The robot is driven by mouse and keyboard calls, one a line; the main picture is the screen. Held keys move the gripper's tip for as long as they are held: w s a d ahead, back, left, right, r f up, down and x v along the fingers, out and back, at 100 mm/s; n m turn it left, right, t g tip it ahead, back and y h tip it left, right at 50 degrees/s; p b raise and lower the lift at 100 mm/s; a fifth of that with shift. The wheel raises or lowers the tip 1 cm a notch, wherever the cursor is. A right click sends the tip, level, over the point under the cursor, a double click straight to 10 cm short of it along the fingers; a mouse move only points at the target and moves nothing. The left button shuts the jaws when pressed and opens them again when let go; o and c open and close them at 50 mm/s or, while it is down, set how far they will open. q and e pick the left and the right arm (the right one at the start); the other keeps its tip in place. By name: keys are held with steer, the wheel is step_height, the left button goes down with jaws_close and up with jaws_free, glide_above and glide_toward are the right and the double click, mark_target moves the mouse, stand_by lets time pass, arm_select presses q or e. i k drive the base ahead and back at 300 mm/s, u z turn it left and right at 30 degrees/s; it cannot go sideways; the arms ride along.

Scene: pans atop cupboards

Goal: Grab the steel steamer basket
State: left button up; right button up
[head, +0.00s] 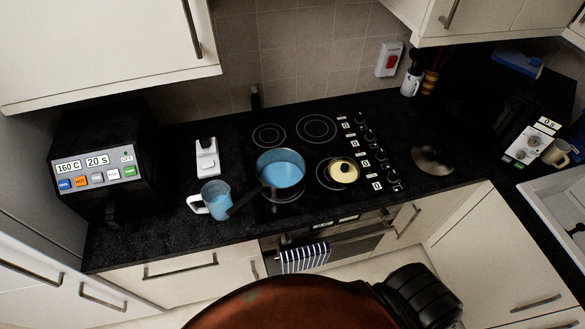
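I cannot make out a steel steamer basket for certain. A dark, shiny round metal piece (435,160) lies on the black worktop right of the hob; it looks like a lid, but I cannot tell. A blue pot (281,181) stands on the front left of the hob, with its dark handle toward the lower left. Neither of my grippers shows clearly. A large reddish-brown curved shape and a black ribbed part fill the bottom edge, close to the camera; I cannot tell what they are. The tops of the wall cupboards are out of view.
A blue measuring jug (216,200) and a white scale (207,158) stand left of the hob (317,128). A small yellow round item (343,170) sits on a ring. A black oven-like appliance (100,165) is at left. Wall cupboards (110,45) overhang the worktop; a sink (560,205) is at right.

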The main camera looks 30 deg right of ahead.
mark_target(344, 171)
steer(key=u, duration=2.5)
steer(key=k, duration=2.1)
steer(key=z, duration=1.4)
